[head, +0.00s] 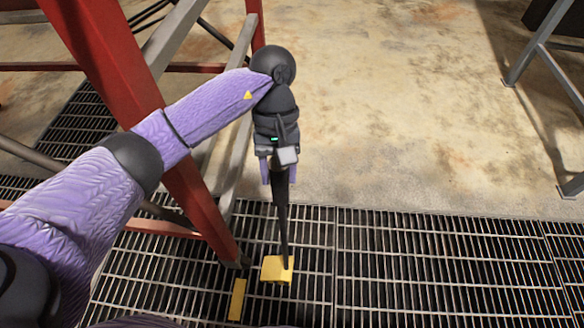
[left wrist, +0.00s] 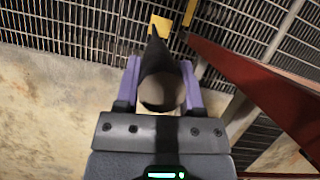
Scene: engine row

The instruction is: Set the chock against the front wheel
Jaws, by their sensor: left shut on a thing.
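My left gripper (head: 279,172) is shut on a long dark handle (head: 283,222) that points down towards the grating. The handle's lower end meets a yellow block (head: 275,269), which looks like the chock; I cannot tell if the two are joined. The block is at the grating, and I cannot tell if it touches. In the left wrist view the handle (left wrist: 161,88) stands between the purple fingers and tapers towards the yellow block (left wrist: 160,25), partly hidden behind it. I cannot make out a wheel in either view. My right gripper is not in view.
A yellow strip (head: 237,299) lies left of the block. A red frame (head: 184,190) with grey struts stands close left of my gripper, behind my arm. A grey metal stand (head: 545,62) is at the right. The concrete floor (head: 405,110) between is clear.

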